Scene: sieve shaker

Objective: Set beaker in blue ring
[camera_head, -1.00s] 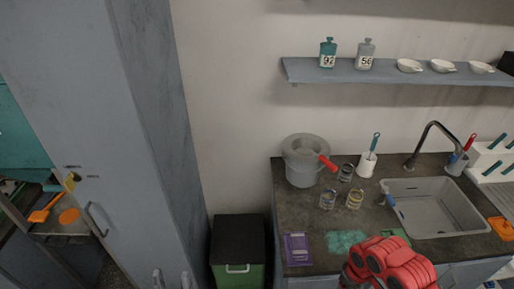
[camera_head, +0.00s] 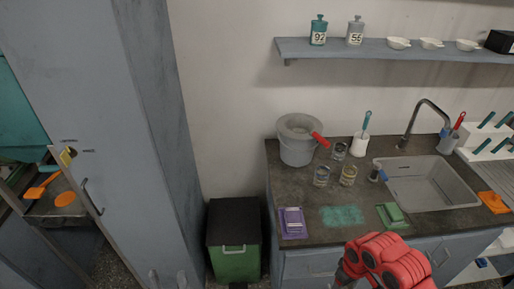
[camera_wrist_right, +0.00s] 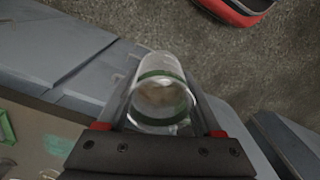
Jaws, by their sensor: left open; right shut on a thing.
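A clear glass beaker (camera_wrist_right: 162,95) with a green band is in my right gripper (camera_wrist_right: 165,100), which is shut on it, in the right wrist view. In the head view my right arm shows red at the lower right; its beaker is out of sight there. On the counter, a small glass vessel with a bluish band (camera_head: 321,176) stands beside a yellowish one (camera_head: 348,176) and a darker one (camera_head: 339,151). I cannot make out a separate blue ring.
A grey bucket (camera_head: 297,148) with a red-handled item on top stands at the counter's back left. A purple item (camera_head: 292,222), teal patch (camera_head: 342,215) and green sponge (camera_head: 393,213) lie in front. The sink (camera_head: 430,185) is at right. A green bin (camera_head: 236,263) stands left of the counter.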

